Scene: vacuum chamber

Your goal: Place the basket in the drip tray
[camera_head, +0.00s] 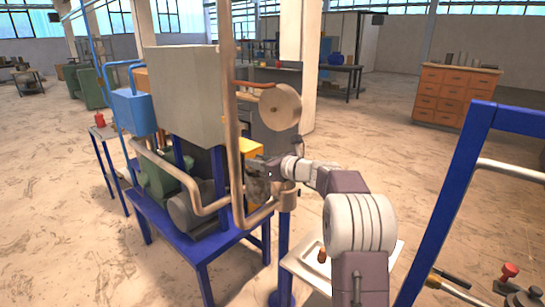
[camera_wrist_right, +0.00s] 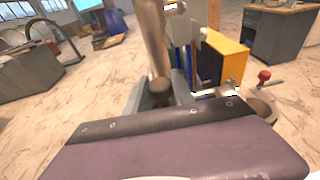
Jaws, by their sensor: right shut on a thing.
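My right gripper (camera_head: 256,167) reaches left to the pipework of the blue-framed machine. In the right wrist view its grey fingers (camera_wrist_right: 161,98) are shut around a small dark rounded thing (camera_wrist_right: 160,86), at the lower end of an upright tan pipe. A greyish-brown piece (camera_head: 258,190) shows just below the gripper in the head view. I cannot tell whether it is the basket or part of the machine. A white tray (camera_head: 300,264), likely the drip tray, lies low in front of the machine, partly hidden by my right arm. My left gripper is out of view.
The machine has a blue frame (camera_head: 202,250), a grey box (camera_head: 185,95) and upright tan pipes (camera_head: 229,110) close to my gripper. A blue post (camera_head: 284,250) stands between machine and tray. Another blue frame (camera_head: 457,190) rises at the right. Open floor lies behind.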

